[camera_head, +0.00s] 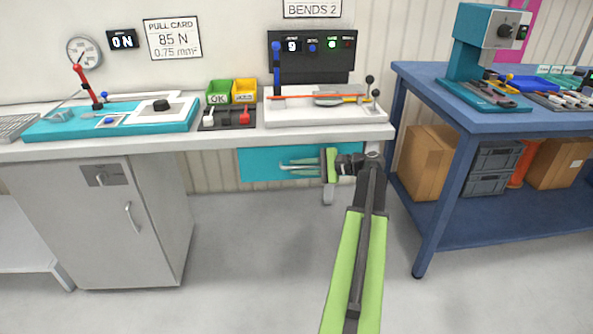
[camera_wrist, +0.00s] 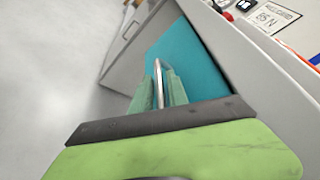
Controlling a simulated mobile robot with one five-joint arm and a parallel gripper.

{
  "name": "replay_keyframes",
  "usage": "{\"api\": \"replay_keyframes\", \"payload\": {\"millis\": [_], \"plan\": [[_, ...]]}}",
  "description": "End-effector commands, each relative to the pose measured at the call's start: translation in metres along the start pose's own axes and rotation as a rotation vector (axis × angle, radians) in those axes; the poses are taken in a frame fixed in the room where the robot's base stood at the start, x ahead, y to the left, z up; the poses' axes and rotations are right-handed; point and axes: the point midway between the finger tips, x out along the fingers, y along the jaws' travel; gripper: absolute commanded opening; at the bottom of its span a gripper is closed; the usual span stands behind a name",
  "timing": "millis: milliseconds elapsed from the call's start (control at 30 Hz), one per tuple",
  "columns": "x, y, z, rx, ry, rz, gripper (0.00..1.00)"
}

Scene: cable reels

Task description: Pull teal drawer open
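The teal drawer (camera_head: 258,165) hangs under the white bench, and its plain teal front faces me. My gripper (camera_head: 298,166) is in front of the drawer's right part with its fingers pointing left in the head view. In the wrist view the teal front (camera_wrist: 200,62) lies beyond the fingers. A shiny metal drawer handle (camera_wrist: 160,88) runs between the two green fingers of my gripper (camera_wrist: 161,92), which sit close on both sides of it. The fingers look shut on the handle. The handle's ends are partly hidden.
A grey cabinet (camera_head: 105,220) stands left of the drawer, with open floor between. The white bench top (camera_head: 215,140) above holds a teal tester, small bins and a bending device. A blue table (camera_head: 440,110) with boxes beneath stands to the right.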

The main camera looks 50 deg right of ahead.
Motion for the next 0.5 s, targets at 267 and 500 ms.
{"api": "replay_keyframes", "payload": {"millis": [267,500], "plan": [[-0.0001,0.0000,0.0002,0.000,-0.001,0.000,0.00],[0.0000,-0.0001,0.0003,-0.001,-0.001,0.000,0.00]]}}
